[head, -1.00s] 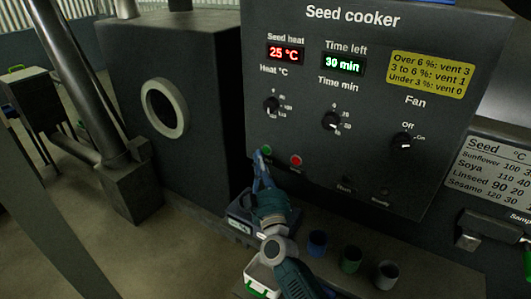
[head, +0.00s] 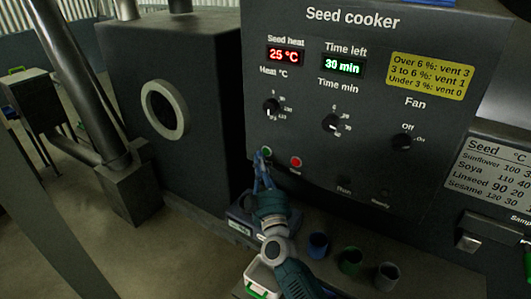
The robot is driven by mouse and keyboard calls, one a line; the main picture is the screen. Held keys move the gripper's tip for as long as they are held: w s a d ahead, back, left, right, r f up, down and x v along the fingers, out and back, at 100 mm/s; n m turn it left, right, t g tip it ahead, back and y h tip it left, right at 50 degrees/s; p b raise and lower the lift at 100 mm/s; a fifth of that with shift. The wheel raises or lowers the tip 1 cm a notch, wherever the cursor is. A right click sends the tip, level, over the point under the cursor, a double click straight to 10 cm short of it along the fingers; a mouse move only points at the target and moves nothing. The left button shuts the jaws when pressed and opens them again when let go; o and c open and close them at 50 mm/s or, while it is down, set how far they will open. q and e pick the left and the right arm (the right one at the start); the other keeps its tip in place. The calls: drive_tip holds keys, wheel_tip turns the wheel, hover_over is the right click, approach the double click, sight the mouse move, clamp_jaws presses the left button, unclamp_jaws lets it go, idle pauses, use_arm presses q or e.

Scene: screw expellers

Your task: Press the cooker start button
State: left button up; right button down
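The seed cooker panel (head: 300,110) faces me, with a red display reading 25 °C and a green display reading 30 min. A green button (head: 266,151) sits at its lower left, beside a red button (head: 296,162). My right gripper (head: 262,158) is at the green button, its fingertips overlapping the button's lower edge in the view. I cannot tell whether they touch it. The fingers look close together, but their gap is too small to judge. The label under the green button is hidden by the fingers. My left gripper is not in view.
Heat, time and fan knobs (head: 403,142) sit on the panel above and right of the buttons. Blue, green and grey cups (head: 387,275) stand on the ledge below. A scale-like box (head: 238,222) and a white-green container (head: 259,279) are near my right arm.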

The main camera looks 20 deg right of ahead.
drive_tip(key=shift+w+d, duration=0.1)
idle(0.5)
drive_tip(key=shift+w+d, duration=0.15)
drive_tip(key=shift+d, duration=0.1)
drive_tip(key=shift+w+d, duration=0.25)
drive_tip(key=shift+d, duration=0.1)
idle(0.7)
drive_tip(key=shift+s+a+r, duration=0.1)
drive_tip(key=shift+a, duration=0.05)
drive_tip(key=shift+s+a+p, duration=0.45)
drive_tip(key=shift+a+p, duration=0.1)
drive_tip(key=shift+p, duration=0.1)
drive_tip(key=s+a+p, duration=0.1)
drive_tip(key=a, duration=0.1)
drive_tip(key=s+a+p, duration=0.1)
drive_tip(key=s+a, duration=0.1)
idle(0.5)
